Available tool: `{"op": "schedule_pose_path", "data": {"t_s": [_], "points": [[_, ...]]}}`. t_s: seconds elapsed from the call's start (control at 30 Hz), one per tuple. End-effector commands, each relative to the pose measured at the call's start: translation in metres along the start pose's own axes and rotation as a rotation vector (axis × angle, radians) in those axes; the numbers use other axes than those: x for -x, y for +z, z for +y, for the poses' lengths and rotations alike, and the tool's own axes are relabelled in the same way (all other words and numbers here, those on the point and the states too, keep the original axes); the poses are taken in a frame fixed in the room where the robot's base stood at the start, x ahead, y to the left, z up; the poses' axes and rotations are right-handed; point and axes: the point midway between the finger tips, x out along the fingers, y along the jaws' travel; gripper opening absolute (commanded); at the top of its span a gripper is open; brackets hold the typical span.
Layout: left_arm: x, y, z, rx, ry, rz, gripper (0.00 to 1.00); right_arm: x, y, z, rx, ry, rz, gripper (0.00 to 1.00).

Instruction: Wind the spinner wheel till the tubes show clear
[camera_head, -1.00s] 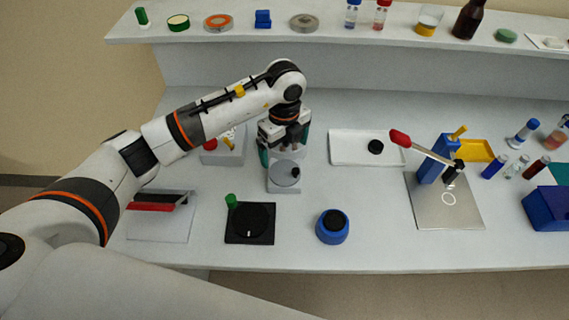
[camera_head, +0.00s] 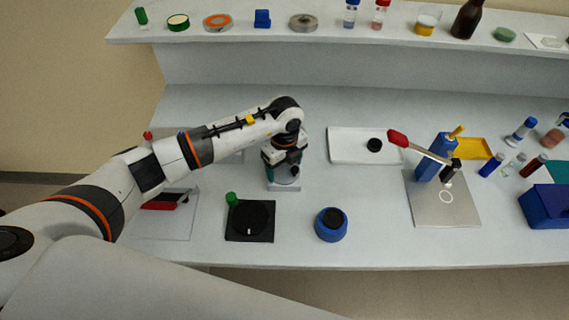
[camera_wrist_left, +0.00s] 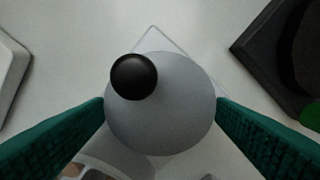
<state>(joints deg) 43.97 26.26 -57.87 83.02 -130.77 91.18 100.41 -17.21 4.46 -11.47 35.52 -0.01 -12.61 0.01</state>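A grey round wheel (camera_wrist_left: 165,115) with a black ball knob (camera_wrist_left: 134,77) near its rim lies under my left gripper in the left wrist view. In the head view the wheel is mostly hidden behind the gripper, and its pale base (camera_head: 284,187) shows in front. My left gripper (camera_head: 284,180) points down over it. Its two green fingers (camera_wrist_left: 160,106) are apart, one on each side of the wheel, with the knob between them and nothing clamped. Whether the fingers touch the rim I cannot tell. Tubes at the wheel cannot be made out. My right gripper is not in view.
A black square plate with a round disc (camera_head: 250,220) and green knob stands close in front left. A blue pot (camera_head: 331,225) is to the front right. A white tray (camera_head: 350,148) and lever press (camera_head: 440,200) stand further right. Loose tubes (camera_head: 515,165) lie far right.

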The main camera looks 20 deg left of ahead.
Motion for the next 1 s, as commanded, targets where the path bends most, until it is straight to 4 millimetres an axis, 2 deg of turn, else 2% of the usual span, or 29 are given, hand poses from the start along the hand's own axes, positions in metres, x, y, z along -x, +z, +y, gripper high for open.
{"op": "schedule_pose_path", "data": {"t_s": [0.03,0.1,0.37,0.57,1.0], "points": [[0.0,0.0,0.0,0.0,0.0,0.0,0.67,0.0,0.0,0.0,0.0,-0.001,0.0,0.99],[0.0,0.0,0.0,0.0,0.0,0.0,0.55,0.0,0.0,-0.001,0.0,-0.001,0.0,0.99],[0.0,0.0,0.0,-0.023,0.0,0.0,0.55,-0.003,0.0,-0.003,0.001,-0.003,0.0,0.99],[-0.001,-0.001,0.0,-0.112,0.002,0.002,0.55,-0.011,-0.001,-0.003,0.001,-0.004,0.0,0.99],[-0.003,-0.001,0.001,-0.499,0.002,0.003,0.55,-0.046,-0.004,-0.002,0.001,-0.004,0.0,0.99]]}}
